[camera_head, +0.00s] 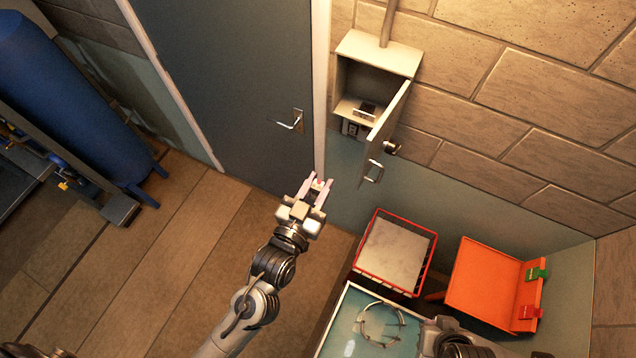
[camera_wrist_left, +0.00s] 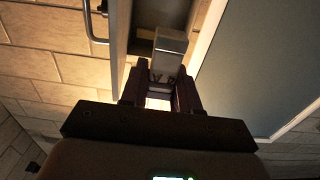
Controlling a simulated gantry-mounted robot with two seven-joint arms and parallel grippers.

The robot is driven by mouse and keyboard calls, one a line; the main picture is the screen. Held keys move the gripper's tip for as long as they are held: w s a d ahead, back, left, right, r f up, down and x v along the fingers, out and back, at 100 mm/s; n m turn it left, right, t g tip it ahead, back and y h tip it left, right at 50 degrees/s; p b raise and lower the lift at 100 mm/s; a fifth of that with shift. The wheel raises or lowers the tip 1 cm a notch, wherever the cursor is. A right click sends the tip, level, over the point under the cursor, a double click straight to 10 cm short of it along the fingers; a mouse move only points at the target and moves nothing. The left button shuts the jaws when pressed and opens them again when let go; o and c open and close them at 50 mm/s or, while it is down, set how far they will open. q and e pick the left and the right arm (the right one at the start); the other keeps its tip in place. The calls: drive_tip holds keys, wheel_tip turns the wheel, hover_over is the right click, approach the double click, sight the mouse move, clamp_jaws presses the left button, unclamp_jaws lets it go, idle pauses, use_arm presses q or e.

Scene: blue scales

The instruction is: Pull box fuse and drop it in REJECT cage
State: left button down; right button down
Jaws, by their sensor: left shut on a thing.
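My left gripper (camera_head: 317,183) is in front of the grey door's right edge, to the left of and below the open fuse box (camera_head: 376,60). It is shut on a small pale block with a reddish mark, which looks like the fuse. In the left wrist view the fuse (camera_wrist_left: 170,44) shows as a grey-white block between the dark fingers. The held fuse is clear of the box in the head view. The red wire cage (camera_head: 431,263), with a pale floor, stands low on the right; its label is not readable. My right gripper's jaws do not show.
The box's door (camera_head: 386,125) hangs open toward me. A grey door with a lever handle (camera_head: 292,122) is at left. An orange tray (camera_head: 482,283) with green and red clips and a teal-topped surface (camera_head: 345,335) flank the cage. A blue tank (camera_head: 65,95) stands far left.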

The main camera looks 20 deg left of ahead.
sight(317, 185)
use_arm(q)
drive_tip(key=shift+r, duration=0.3)
drive_tip(key=shift+r, duration=1.45)
drive_tip(key=shift+s, duration=0.1)
drive_tip(key=s+a, duration=0.1)
drive_tip(key=s, duration=1.1)
drive_tip(key=shift+s+a, duration=0.25)
drive_tip(key=shift+s, duration=0.15)
idle(0.6)
